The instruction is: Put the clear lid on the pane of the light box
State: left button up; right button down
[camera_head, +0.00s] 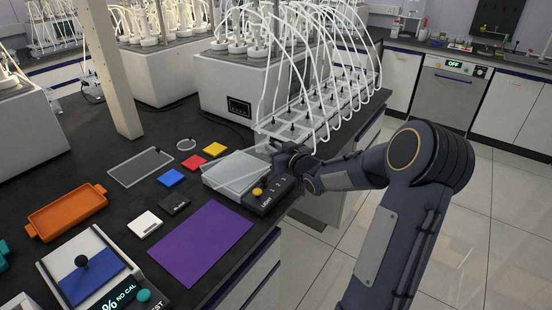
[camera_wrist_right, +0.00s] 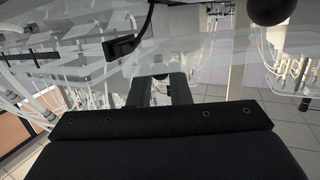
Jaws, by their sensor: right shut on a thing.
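The light box (camera_head: 208,184) stands on the dark bench, with a dark control panel (camera_head: 268,196) and a yellow button at its right end. A clear sheet that looks like the clear lid (camera_head: 238,170) shows over its pale top; I cannot tell whether it touches the pane. My right gripper (camera_head: 284,151) is at the light box's back right, shut on the lid. In the right wrist view, the gripper's fingers (camera_wrist_right: 160,92) reach toward clear sheeting across the top, whose edges are hard to separate from the background. My left gripper is not in view.
Red (camera_head: 194,162), yellow (camera_head: 215,149) and blue (camera_head: 171,178) tiles lie left of the light box, near a clear dark-edged plate (camera_head: 140,167). A purple sheet (camera_head: 200,245) lies in front. Reactor tubes and a rack (camera_head: 330,115) crowd behind my gripper.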

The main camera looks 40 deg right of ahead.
jog(key=shift+w+d+f, duration=0.25)
jog(key=shift+f, duration=0.1)
notch_tip(320, 180, down, 3)
jog(key=shift+f, duration=0.15)
jog(key=c, duration=1.3)
grip_release()
jog(key=shift+c, duration=0.2)
jog(key=shift+s, duration=0.1)
